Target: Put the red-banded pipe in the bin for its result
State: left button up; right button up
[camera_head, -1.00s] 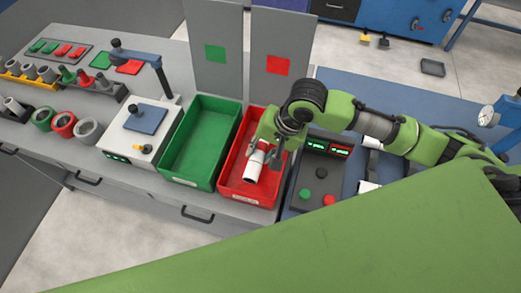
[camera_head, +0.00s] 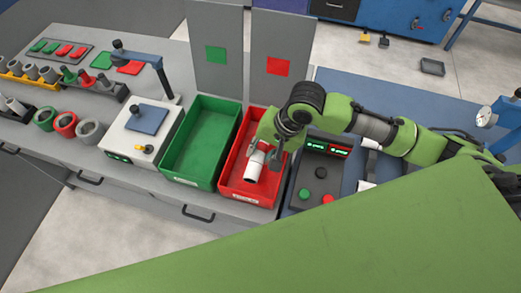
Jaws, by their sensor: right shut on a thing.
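A white pipe (camera_head: 254,168) is held by my right gripper (camera_head: 266,153) over the red bin (camera_head: 238,195). The pipe is tilted, its near end pointing down toward the front of the bin. No red band can be made out on it; the gripper covers its upper part. I cannot tell whether the pipe touches the bin floor. The green bin (camera_head: 199,148) stands to the left of the red bin and looks empty. A panel with a green square (camera_head: 215,53) and a panel with a red square (camera_head: 278,66) stand behind the bins. My left gripper is not in view.
A control box with green and red buttons (camera_head: 322,182) stands right of the red bin. A white device with a blue plate (camera_head: 147,118) is left of the green bin. Racks and cups (camera_head: 64,124) fill the left bench. My green body part covers the lower right.

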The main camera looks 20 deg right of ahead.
dwell(0.3)
jog(key=o, duration=1.2)
jog(key=v, duration=1.2)
jog(key=shift+f, duration=0.1)
